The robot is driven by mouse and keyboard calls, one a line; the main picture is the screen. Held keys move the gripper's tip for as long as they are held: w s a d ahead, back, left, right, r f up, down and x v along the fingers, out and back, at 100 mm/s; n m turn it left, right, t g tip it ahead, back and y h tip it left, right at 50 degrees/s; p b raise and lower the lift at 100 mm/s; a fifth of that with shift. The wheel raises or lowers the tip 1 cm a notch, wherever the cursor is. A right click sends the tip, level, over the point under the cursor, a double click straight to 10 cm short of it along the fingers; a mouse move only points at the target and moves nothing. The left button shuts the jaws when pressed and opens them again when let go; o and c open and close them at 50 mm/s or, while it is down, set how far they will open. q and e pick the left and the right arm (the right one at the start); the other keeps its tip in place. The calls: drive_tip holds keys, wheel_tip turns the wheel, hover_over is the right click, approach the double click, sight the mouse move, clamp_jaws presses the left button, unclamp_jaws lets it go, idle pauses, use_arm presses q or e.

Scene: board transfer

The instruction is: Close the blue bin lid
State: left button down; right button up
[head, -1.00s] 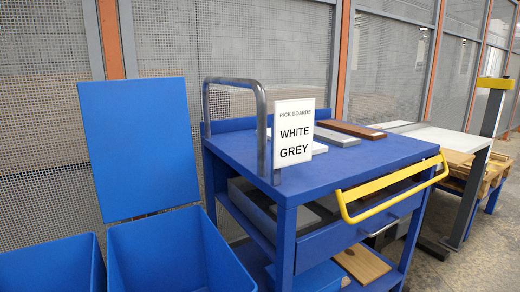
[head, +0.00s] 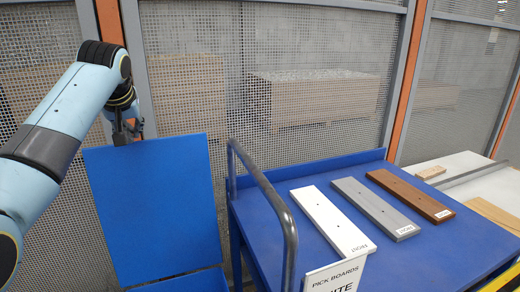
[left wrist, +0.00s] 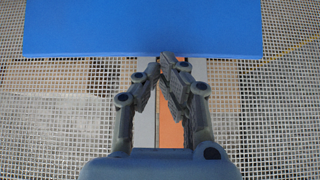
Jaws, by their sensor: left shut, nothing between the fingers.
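The blue bin lid (head: 155,210) stands open and upright in the head view, hinged at the rear of the blue bin (head: 185,283), of which only the top edge shows. My left gripper (head: 124,138) is at the lid's top edge, left of its middle. In the left wrist view the lid (left wrist: 140,28) fills the top, and the shut, empty fingers (left wrist: 168,62) point at its edge. I cannot tell whether they touch it. My right gripper is not in view.
A blue cart (head: 420,245) stands right of the bin with a white board (head: 330,220), a grey board (head: 375,207) and a brown board (head: 410,195) on top. Its grey rail (head: 270,195) rises near the lid. A mesh fence (head: 290,70) runs close behind.

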use_arm(q)
drive_tip(key=shift+w+r, duration=0.45)
drive_tip(key=shift+r, duration=0.2)
drive_tip(key=shift+w+r, duration=0.45)
drive_tip(key=shift+r, duration=0.15)
drive_tip(key=b+x, duration=0.1)
drive_tip(key=x, duration=0.8)
drive_tip(key=shift+w+a+f, duration=0.2)
drive_tip(key=shift+w+f, duration=0.05)
drive_tip(key=shift+f, duration=0.05)
